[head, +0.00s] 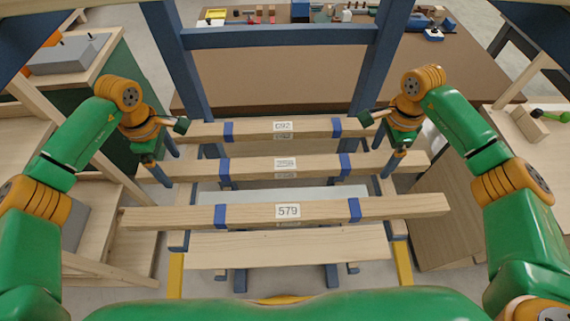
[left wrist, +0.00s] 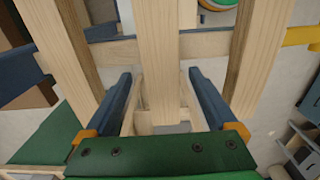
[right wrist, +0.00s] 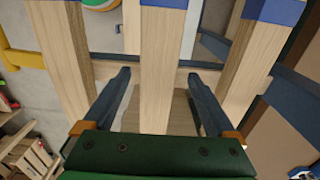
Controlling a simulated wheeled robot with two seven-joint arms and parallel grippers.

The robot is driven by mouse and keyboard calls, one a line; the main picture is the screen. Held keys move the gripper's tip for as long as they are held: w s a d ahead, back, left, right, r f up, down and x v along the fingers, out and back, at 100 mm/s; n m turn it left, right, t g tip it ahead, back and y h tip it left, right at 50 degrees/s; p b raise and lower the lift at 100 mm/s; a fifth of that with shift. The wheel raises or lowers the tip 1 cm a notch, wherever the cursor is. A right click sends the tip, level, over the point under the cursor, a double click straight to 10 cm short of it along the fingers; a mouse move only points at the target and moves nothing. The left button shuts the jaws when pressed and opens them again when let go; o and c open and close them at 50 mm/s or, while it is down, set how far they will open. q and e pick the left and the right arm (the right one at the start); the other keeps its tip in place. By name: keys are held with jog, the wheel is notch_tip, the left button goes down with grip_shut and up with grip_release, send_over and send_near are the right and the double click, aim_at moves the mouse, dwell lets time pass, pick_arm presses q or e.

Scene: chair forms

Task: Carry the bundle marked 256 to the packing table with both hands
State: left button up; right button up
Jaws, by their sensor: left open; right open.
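The bundle marked 256 (head: 255,168) appears to be the middle of three labelled wooden bundles on the rack; its small label is hard to read. It has blue bands. My left gripper (head: 163,160) is open at its left end. In the left wrist view the fingers (left wrist: 160,76) lie on either side of the middle bundle (left wrist: 160,45). My right gripper (head: 387,151) is open at its right end. In the right wrist view its fingers (right wrist: 160,76) also flank the middle bundle (right wrist: 160,45). I cannot tell which table is the packing table.
Bundle 692 (head: 255,131) lies behind and bundle 579 (head: 250,213) in front, both close by. A plain board (head: 290,247) lies nearest me. Blue posts (head: 180,65) frame the rack. A brown table (head: 280,75) with small items stands at the back; wooden benches flank both sides.

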pick_arm(q)
jog(key=shift+s+f, duration=0.2)
jog(key=shift+f, duration=0.45)
pick_arm(e)
jog(key=shift+s+f, duration=0.25)
jog(key=shift+f, duration=0.45)
pick_arm(q)
jog(key=shift+w, duration=0.1)
grip_shut()
pick_arm(e)
jog(key=shift+w, duration=0.1)
grip_shut()
